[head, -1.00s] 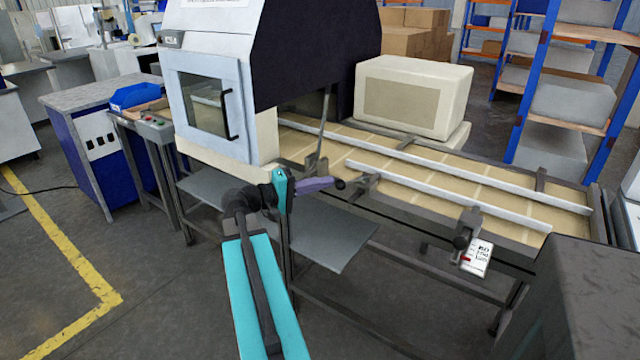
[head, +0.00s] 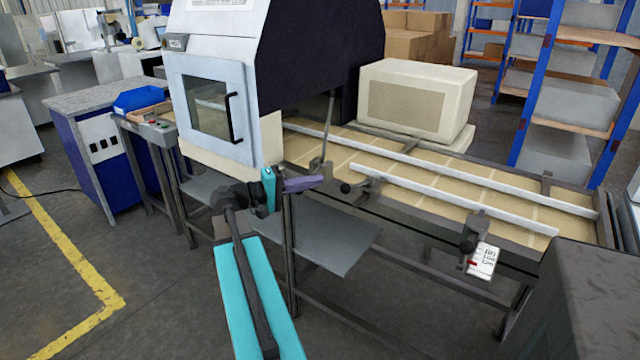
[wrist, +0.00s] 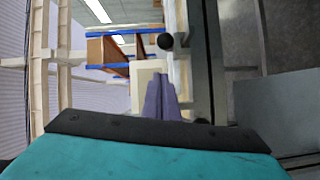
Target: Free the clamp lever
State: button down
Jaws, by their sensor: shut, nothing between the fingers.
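A dark clamp (head: 371,189) sits on the near edge of the conveyor, beside the near guide rail. Its short arm ends in a round black knob (head: 345,187) that points left toward my gripper. The knob also shows in the wrist view (wrist: 165,40), just beyond the fingers. My gripper (head: 318,181) has purple fingers that are closed together and empty. The tips are a short way left of the knob, with a visible gap. In the wrist view the fingers (wrist: 159,82) point toward the knob. I cannot tell which part is the lever.
A thin upright dark bar (head: 328,130) stands at the machine's opening, close behind my fingers. The machine (head: 220,90) stands behind my arm. A grey shelf (head: 330,235) lies below.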

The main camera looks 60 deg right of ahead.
jog(key=s+a+v, duration=0.1)
jog(key=v, duration=0.7)
jog(key=shift+b, duration=0.35)
